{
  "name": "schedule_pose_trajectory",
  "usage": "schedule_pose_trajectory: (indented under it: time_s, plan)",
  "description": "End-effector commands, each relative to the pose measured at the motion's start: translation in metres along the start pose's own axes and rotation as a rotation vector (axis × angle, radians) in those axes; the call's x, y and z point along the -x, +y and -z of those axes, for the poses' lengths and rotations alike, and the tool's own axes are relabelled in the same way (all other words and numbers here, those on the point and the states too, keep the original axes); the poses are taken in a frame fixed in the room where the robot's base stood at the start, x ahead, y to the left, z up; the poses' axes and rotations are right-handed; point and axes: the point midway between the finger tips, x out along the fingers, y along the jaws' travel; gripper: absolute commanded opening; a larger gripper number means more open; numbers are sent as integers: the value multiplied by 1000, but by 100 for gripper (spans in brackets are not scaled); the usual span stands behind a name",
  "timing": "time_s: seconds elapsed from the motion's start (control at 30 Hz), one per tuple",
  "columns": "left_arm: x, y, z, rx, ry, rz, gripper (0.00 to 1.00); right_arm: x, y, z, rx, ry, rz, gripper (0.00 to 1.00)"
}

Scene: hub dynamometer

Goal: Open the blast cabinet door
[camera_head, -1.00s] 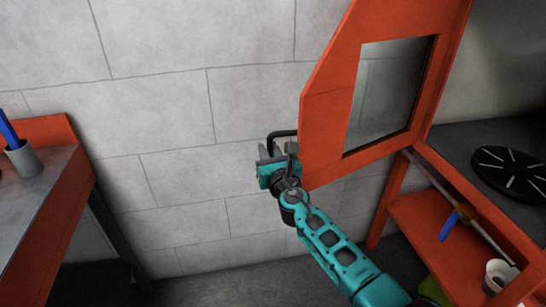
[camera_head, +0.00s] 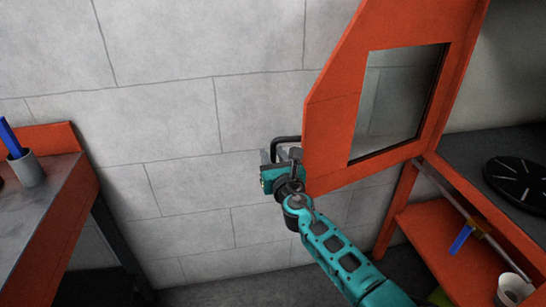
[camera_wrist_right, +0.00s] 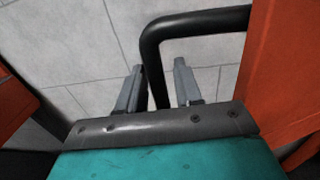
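The orange blast cabinet door (camera_head: 335,125), with a dark-framed window (camera_head: 400,100), stands swung open, out to the left of the cabinet. Its black bar handle (camera_head: 284,140) is at the door's lower free edge. My teal right gripper (camera_head: 281,158) is at the handle. In the right wrist view the black handle (camera_wrist_right: 155,55) runs down between the two grey fingers (camera_wrist_right: 158,88). The fingers are apart, with a visible gap between the bar and the right finger. My left gripper is out of view.
The cabinet interior at right has a black slotted disc (camera_head: 517,178), a blue-handled tool (camera_head: 461,240) and a white cup (camera_head: 513,288). An orange-edged bench (camera_head: 45,225) with a grey cup (camera_head: 27,168) stands at left. A block wall lies behind; floor between is clear.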

Motion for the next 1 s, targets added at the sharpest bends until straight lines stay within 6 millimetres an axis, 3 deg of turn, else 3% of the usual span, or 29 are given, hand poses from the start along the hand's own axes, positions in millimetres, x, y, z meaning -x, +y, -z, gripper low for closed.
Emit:
schedule_pose_trajectory:
  time_s: [0.27,0.43,1.0]
  plan:
    - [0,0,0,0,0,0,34,1,1,0,-1,1,-3,38]
    - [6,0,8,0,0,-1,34,12,1,-2,-1,2,-2,38]
    - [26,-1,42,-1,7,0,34,114,0,0,0,2,-2,38]
